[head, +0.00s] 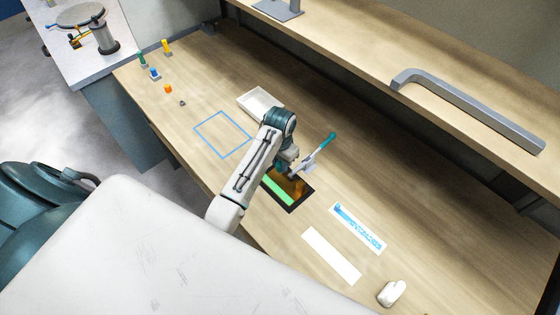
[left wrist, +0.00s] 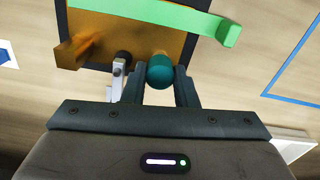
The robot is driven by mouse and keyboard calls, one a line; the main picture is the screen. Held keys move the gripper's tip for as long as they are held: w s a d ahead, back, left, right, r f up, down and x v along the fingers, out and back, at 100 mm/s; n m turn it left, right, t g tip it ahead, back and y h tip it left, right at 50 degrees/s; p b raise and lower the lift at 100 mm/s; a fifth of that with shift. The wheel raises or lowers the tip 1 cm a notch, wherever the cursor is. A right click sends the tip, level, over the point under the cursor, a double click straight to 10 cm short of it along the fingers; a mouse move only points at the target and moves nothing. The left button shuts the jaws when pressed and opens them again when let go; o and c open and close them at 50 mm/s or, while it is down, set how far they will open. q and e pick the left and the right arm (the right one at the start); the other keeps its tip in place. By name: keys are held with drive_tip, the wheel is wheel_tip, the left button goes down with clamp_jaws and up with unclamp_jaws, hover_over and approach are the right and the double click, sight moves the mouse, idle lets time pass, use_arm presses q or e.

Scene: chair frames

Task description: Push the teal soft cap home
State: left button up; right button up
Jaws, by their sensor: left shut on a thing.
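The teal soft cap (left wrist: 160,71) is a round teal piece in the left wrist view. My left gripper (left wrist: 160,73) is shut on it, with one finger at each side. A small tan-orange part shows just beyond the cap; whether the cap is seated on it I cannot tell. In the head view my left gripper (head: 284,168) is low over the dark-edged mat (head: 300,204), and the cap is hidden there. The mat carries an orange fixture (left wrist: 90,40) and a light green strip (head: 280,190). My right gripper is not in view.
A grey lever with a teal handle (head: 325,141) stands close beside my left gripper. A white tray (head: 244,101) lies behind it, and a blue outlined square (head: 197,131) is to the left. Small coloured pieces (head: 168,89) stand at far left. A shelf (head: 440,75) overhangs the back.

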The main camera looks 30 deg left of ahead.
use_arm(q)
drive_tip(key=shift+f, duration=1)
drive_tip(key=o, duration=1.1)
drive_tip(key=shift+c, duration=0.2)
drive_tip(key=shift+r+b, duration=0.1)
drive_tip(key=shift+b, duration=0.2)
wheel_tip(320, 180, up, 8)
drive_tip(key=shift+w+a+f+b, duration=0.1)
drive_tip(key=shift+f+b, duration=0.15)
drive_tip(key=shift+b, duration=1)
wheel_tip(320, 180, up, 2)
drive_tip(key=shift+p, duration=0.8)
drive_tip(key=shift+r+p, duration=0.6)
